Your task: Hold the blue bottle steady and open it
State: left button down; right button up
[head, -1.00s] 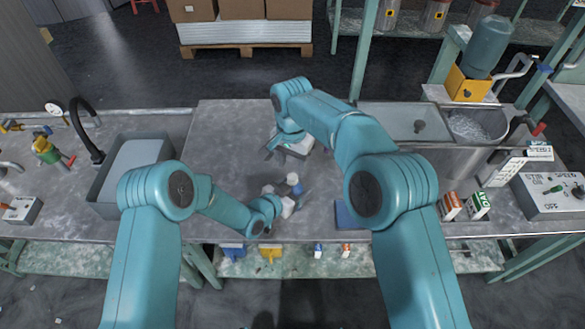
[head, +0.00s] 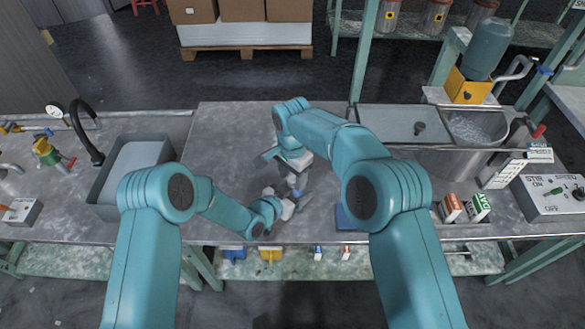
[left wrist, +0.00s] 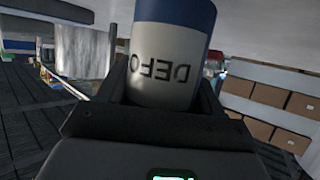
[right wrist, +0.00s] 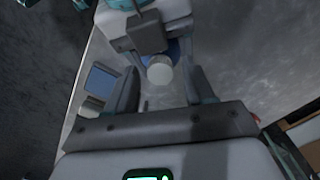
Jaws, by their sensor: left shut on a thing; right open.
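The blue bottle has a white label with dark letters and a blue band in the left wrist view (left wrist: 168,55). My left gripper (head: 285,197) is shut around its body above the table. In the right wrist view the bottle's round white cap (right wrist: 160,69) faces the camera, with a little blue behind it. My right gripper (right wrist: 161,88) is open, with its fingers on either side of the cap's line and no clear contact. In the head view my right gripper (head: 288,165) is just beyond the bottle, and the arms hide much of both.
A grey sink (head: 130,165) is at the left and a basin (head: 410,125) at the back right. A blue flat item (head: 345,217) lies near the front edge. Small cartons (head: 465,208) and a control box (head: 550,195) stand at the right. The middle of the table (head: 225,150) is fairly clear.

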grip_shut()
jog(key=shift+n, duration=1.7)
jog(key=shift+o, duration=0.2)
grip_release()
